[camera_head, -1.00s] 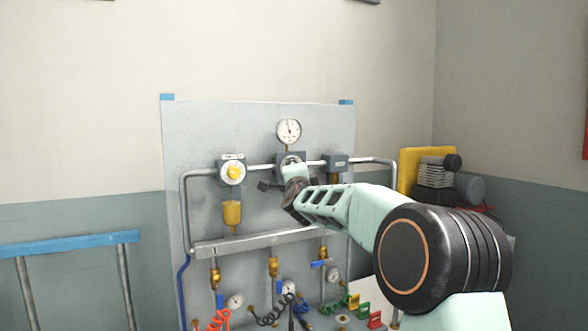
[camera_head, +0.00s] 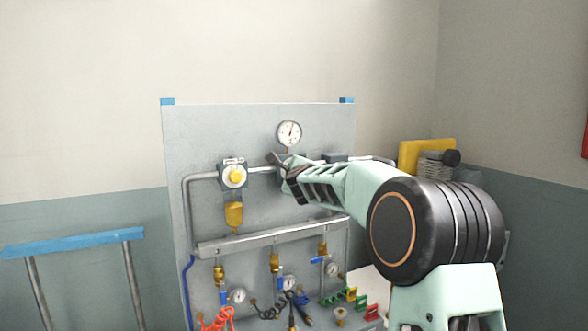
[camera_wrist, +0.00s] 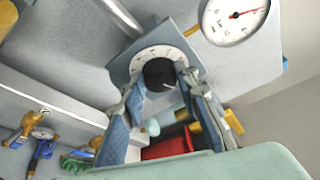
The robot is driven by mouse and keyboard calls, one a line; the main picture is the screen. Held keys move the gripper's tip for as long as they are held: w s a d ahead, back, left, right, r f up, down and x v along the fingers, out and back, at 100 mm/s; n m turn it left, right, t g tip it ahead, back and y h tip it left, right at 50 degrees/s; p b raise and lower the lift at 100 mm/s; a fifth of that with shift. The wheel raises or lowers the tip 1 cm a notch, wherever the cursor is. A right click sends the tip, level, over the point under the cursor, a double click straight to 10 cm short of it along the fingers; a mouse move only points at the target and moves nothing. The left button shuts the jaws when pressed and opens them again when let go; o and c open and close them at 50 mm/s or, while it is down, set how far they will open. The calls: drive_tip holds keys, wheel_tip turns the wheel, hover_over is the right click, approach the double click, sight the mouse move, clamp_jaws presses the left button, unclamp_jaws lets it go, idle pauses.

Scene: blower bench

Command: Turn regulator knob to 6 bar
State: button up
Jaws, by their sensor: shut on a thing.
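The black regulator knob (camera_wrist: 158,74) sits in a pale dial ring with marks on a grey block, seen in the wrist view. My gripper (camera_wrist: 162,87) is shut on this knob, one finger on each side. In the head view my gripper (camera_head: 282,166) is at the regulator under the gauge and hides the knob. The round white pressure gauge (camera_head: 289,133) is above it, its needle near upright. The gauge (camera_wrist: 236,17) also shows in the wrist view with a red needle; I cannot read its numbers.
A yellow-knobbed unit (camera_head: 234,176) is left of the regulator on the grey panel (camera_head: 255,122). Pipes run beside it. Below are a manifold bar (camera_head: 270,239), brass fittings, small gauges and coiled hoses. A blue-topped rail (camera_head: 70,243) stands at the left.

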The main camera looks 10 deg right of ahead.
idle(0.4)
drive_tip(key=o, duration=1.1)
drive_tip(key=shift+o, duration=0.2)
drive_tip(key=s+r, duration=0.1)
drive_tip(key=s, duration=1.1)
drive_tip(key=shift+a+r, duration=0.25)
drive_tip(key=shift+r, duration=0.15)
drive_tip(key=shift+w, duration=0.1)
